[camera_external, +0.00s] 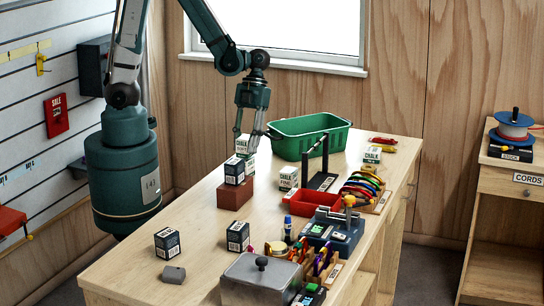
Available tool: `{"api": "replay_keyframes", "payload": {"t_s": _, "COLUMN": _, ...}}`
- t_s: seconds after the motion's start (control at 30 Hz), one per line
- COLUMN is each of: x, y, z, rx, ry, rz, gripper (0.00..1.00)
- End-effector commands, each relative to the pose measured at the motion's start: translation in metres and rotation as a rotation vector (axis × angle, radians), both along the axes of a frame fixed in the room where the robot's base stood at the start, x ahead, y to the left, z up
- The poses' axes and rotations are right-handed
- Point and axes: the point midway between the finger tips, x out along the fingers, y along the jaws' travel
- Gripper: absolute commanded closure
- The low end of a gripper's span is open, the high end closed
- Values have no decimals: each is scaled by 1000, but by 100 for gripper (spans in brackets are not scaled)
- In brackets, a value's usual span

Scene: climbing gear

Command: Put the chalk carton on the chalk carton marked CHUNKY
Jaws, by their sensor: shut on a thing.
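My gripper (247,147) points down over the left half of the bench. It is shut on a white chalk carton (242,146) whose label seems to read SOFT. Just below it, part of another pale carton with green (249,168) shows, mostly hidden behind a dark carton; its label cannot be read. I cannot tell whether the held carton touches it. A white chalk carton marked FINE (288,178) stands to the right. Another white chalk carton (372,155) stands at the far right; its small word is unclear. I cannot make out CHUNKY on any carton.
The dark carton (235,171) sits on a red-brown block (234,195) in front of my gripper. Two more dark cartons (167,243) (238,236) stand nearer. A green tub (310,137), red tray (315,203) and grey box (262,281) occupy the bench.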

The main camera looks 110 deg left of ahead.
Motion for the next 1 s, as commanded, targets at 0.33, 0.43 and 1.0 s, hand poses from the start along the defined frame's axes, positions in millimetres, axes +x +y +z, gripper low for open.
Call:
{"api": "replay_keyframes", "payload": {"t_s": 0.33, "x": 0, "y": 0, "z": -4, "rx": 0, "ry": 0, "rz": 0, "gripper": 85}}
{"api": "replay_keyframes", "payload": {"t_s": 0.43, "x": 0, "y": 0, "z": -5, "rx": 0, "ry": 0, "rz": 0, "gripper": 85}}
{"api": "replay_keyframes", "payload": {"t_s": 1.0, "x": 0, "y": 0, "z": -7, "rx": 0, "ry": 0, "rz": 0, "gripper": 56}}
